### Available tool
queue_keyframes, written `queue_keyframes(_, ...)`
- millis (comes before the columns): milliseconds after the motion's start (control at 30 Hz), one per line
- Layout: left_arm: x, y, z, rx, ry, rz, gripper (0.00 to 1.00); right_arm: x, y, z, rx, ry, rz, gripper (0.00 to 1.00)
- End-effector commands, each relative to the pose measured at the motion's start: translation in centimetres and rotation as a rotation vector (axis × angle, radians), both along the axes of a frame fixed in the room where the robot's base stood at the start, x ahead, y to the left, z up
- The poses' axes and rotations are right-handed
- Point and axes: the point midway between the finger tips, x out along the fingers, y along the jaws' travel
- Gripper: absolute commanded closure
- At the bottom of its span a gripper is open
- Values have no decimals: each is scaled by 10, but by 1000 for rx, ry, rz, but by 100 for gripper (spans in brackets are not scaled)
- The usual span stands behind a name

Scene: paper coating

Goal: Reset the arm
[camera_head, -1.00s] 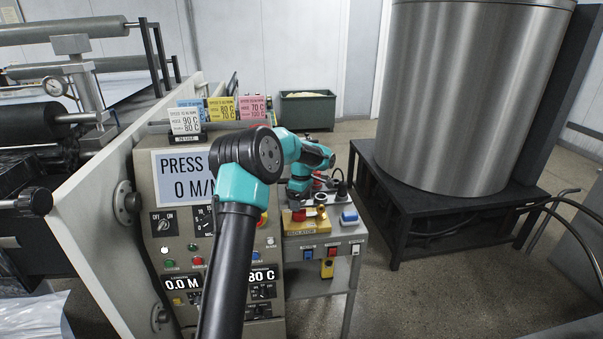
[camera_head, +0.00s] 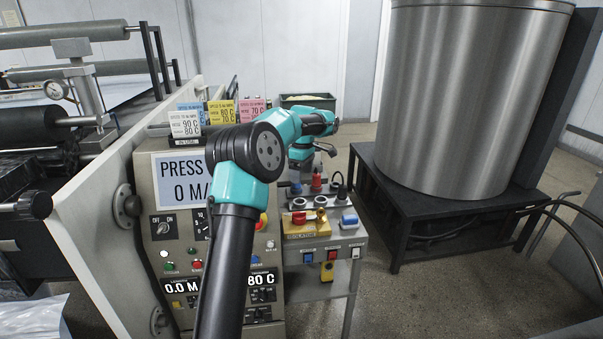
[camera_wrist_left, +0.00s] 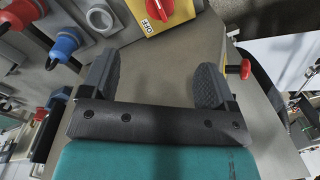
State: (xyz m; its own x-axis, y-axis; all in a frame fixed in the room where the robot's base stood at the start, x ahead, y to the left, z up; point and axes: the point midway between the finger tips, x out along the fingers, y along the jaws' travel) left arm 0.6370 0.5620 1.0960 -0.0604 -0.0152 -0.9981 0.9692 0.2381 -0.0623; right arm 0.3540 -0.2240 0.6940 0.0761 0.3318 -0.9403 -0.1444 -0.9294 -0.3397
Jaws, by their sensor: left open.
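My left arm, teal and black, reaches from the bottom of the head view over the control panel. Its gripper (camera_head: 326,150) is small and partly hidden by the wrist, above the small grey cart. In the left wrist view the two dark fingers (camera_wrist_left: 153,85) stand wide apart with nothing between them. Beyond the fingers is a flat grey-beige surface (camera_wrist_left: 160,60). A yellow box with a red OFF switch (camera_wrist_left: 163,15) is above the fingers, apart from them. My right gripper is not in view.
The cart (camera_head: 325,262) carries red and blue plugs, including a blue one (camera_head: 349,219). The control panel (camera_head: 180,262) has knobs and buttons. Colour cards, including a yellow one (camera_head: 221,112), stand on top. A large steel tank (camera_head: 460,95) stands right on a black stand. Floor is open between cart and tank.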

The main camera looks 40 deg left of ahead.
Motion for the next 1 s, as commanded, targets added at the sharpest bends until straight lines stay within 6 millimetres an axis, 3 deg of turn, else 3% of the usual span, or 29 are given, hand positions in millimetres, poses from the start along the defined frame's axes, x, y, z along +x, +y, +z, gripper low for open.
queue_keyframes(300, 1, -2, -2, -2, -1, -6, 19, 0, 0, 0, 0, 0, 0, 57)
queue_keyframes(467, 10, -22, -24, -32, -12, -73, 19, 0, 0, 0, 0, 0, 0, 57)
queue_keyframes(567, 20, -50, -52, -70, -33, -165, 19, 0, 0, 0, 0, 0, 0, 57)
queue_keyframes(767, 28, -126, -138, -164, -95, -420, 19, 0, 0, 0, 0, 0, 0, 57)
queue_keyframes(867, 19, -161, -185, -201, -130, -560, 19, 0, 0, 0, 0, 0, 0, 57)
queue_keyframes(1000, -10, -206, -250, -243, -179, -755, 19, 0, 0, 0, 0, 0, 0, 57)
